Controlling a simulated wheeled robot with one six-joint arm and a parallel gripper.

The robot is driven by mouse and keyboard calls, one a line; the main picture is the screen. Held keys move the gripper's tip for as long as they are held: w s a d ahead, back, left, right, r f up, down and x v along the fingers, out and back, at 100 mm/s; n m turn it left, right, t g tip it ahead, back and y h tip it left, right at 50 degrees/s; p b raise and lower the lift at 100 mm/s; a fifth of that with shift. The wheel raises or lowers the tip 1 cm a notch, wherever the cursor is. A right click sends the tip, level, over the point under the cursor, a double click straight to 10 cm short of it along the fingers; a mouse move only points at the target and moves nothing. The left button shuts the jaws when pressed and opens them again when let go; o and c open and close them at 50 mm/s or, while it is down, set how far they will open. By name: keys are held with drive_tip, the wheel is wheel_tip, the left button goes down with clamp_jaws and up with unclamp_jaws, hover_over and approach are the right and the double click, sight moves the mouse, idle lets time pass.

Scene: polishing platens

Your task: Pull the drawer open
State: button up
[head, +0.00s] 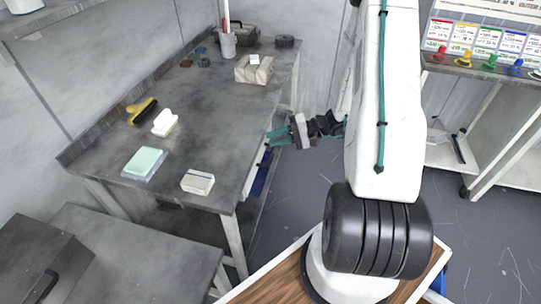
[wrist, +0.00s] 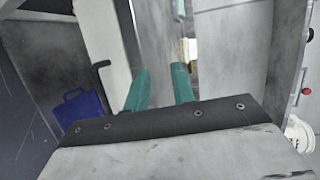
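My gripper (head: 272,138) is at the right-hand edge of the grey workbench (head: 222,110) in the head view, its teal fingers pointing left at that edge. In the wrist view the two teal fingers (wrist: 160,74) stand apart with a gap and nothing visible held between them. A white panel (wrist: 104,40) with a dark bent handle (wrist: 99,68) beside it is left of the fingers; it may be the drawer front, but I cannot tell for sure. Under the bench edge in the head view a narrow pale front (head: 252,172) shows, mostly hidden. How far the drawer is open is unclear.
A blue case (wrist: 82,108) is low at the left of the wrist view. On the bench are a yellow-handled brush (head: 141,111), a white brush (head: 164,122), a green pad (head: 145,162) and a pale block (head: 197,182).

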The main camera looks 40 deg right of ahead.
sight(270, 155)
drive_tip(key=s+d+f+m+t+h, duration=0.25)
drive_tip(key=d+f+t, duration=0.2)
drive_tip(key=f, duration=0.65)
drive_tip(key=shift+m+g, duration=0.35)
drive_tip(key=x, duration=0.5)
drive_tip(key=w+d+x, duration=0.1)
drive_tip(key=x, duration=0.1)
drive_tip(key=shift+w+a+r, duration=0.15)
drive_tip(key=shift+a, duration=0.05)
clamp_jaws()
